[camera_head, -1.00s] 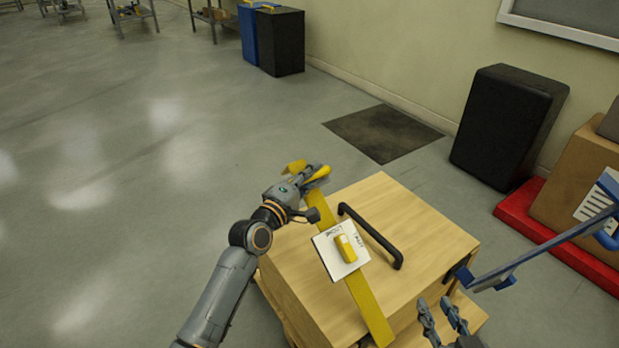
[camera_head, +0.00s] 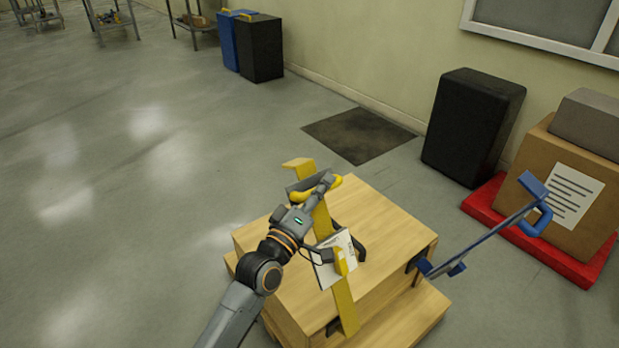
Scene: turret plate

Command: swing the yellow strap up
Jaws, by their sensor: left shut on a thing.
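The yellow strap (camera_head: 343,298) runs from the near edge of a wooden box (camera_head: 395,232) up past its far side. It is tilted, with its hooked far end (camera_head: 298,164) raised above the box. The fingers hide part of the strap there. My right gripper is out of view.
A black handle (camera_head: 361,246) on the box is partly hidden behind the plate. A black case (camera_head: 472,125) and a carton (camera_head: 545,190) on a red base (camera_head: 510,235) stand by the wall.

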